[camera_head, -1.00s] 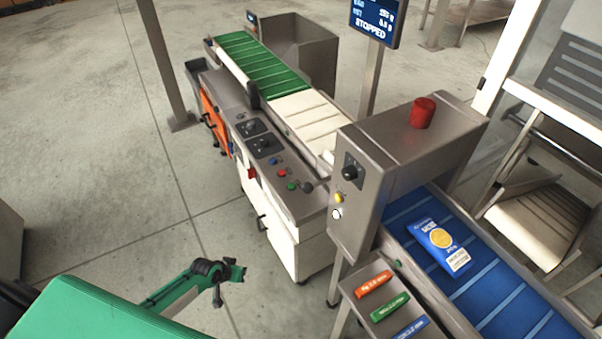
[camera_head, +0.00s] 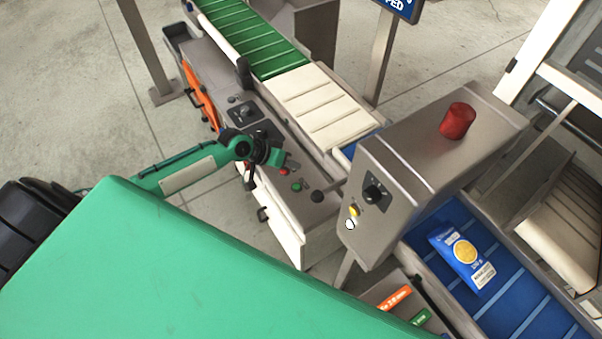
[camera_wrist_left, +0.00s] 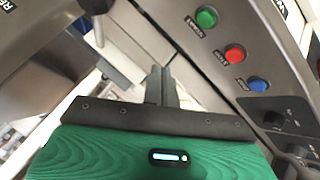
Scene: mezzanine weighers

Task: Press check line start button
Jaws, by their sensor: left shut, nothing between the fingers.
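The control panel on the machine's side holds a green button (camera_head: 297,187) and a red button (camera_head: 284,171). In the left wrist view the green button (camera_wrist_left: 207,17), red button (camera_wrist_left: 235,54) and blue button (camera_wrist_left: 258,85) stand in a row on the grey panel, each with a small label I cannot read surely. My left gripper (camera_head: 290,164) is over the panel close to the red button, and hides the blue one in the head view. Its fingers (camera_wrist_left: 161,86) are shut and empty, apart from the buttons in the wrist view. My right gripper is out of view.
The grey housing (camera_head: 400,180) with a red beacon (camera_head: 457,120) rises to the right. A blue packet (camera_head: 462,257) lies on the blue belt (camera_head: 520,310).

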